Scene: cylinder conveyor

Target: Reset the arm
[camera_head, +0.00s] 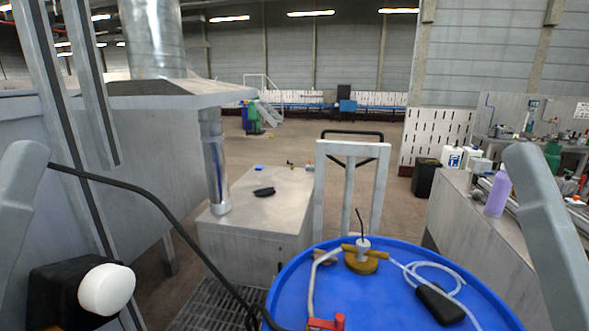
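A grey arm link, which looks like part of my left arm, rises at the left edge of the head view. A similar grey link, likely of my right arm, slants down along the right edge. Neither link touches anything that I can see. No fingers of either gripper show, so I cannot see whether they are open or hold anything. No conveyor or cylinder being handled can be made out.
A blue drum (388,308) with hoses and a black box on its lid stands in front. A grey cabinet (262,208) stands behind it. A workbench (480,222) with a purple bottle (498,194) is at right. A black cable (160,205) crosses the left side.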

